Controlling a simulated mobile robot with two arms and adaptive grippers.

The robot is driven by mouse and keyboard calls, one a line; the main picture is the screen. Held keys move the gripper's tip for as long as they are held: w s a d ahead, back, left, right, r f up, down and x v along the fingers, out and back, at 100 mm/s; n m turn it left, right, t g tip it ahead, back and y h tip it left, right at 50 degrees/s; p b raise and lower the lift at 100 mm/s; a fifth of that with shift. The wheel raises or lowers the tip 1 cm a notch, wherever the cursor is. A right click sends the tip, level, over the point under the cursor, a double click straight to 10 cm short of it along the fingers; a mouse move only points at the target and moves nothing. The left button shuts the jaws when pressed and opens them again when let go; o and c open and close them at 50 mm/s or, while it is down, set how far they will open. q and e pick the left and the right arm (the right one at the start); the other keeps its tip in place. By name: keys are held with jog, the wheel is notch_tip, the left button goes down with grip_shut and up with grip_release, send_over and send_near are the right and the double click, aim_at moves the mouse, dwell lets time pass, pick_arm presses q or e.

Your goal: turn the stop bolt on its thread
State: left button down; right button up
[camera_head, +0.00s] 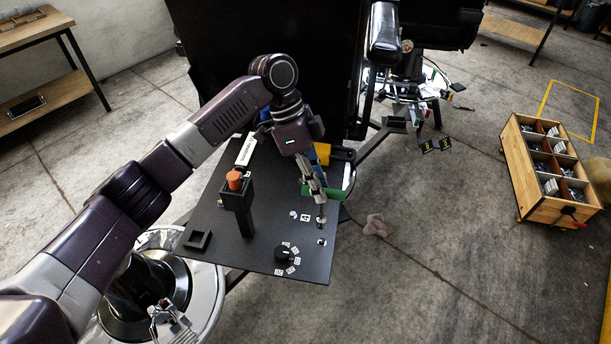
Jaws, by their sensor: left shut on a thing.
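My left gripper (320,203) reaches down over the right part of a dark panel (225,258). Its fingers are shut on a small metal piece, taken to be the stop bolt (321,221), at the panel's surface. The fingers hide most of the bolt, and its thread cannot be made out. A number label (305,217) lies on the panel just left of the fingers.
On the panel stand a black post with an orange cap (235,181), a black knob (284,254) ringed by labels, and a square black holder (197,240). A wooden crate (540,208) stands on the floor at right. The floor between is mostly clear.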

aim_at(320, 218)
pick_arm(q)
jog(key=shift+s+d+r, duration=0.3)
jog(key=shift+s+d, duration=0.1)
jog(key=shift+d, duration=0.25)
jog(key=shift+w+a+p, duration=0.1)
jog(key=shift+a+p, duration=0.05)
jog(key=shift+p, duration=0.25)
jog(key=shift+a+f, duration=0.2)
jog(key=shift+f, duration=0.15)
jog(key=shift+f+b, duration=0.5)
jog(key=shift+f, duration=0.4)
jog(key=shift+f+b, duration=0.8)
jog(key=shift+f, duration=1.2)
pick_arm(e)
jog(key=shift+s+d+f, duration=0.35)
jog(key=shift+d+f, duration=0.15)
jog(key=shift+d, duration=0.15)
jog(key=shift+s+d+f, duration=0.35)
jog(key=shift+d+f, duration=0.1)
jog(key=shift+d, duration=0.15)
pick_arm(q)
jog(key=shift+p, duration=0.3)
pick_arm(e)
jog(key=shift+r, duration=0.25)
jog(key=shift+r, duration=0.25)
jog(key=shift+a, duration=0.15)
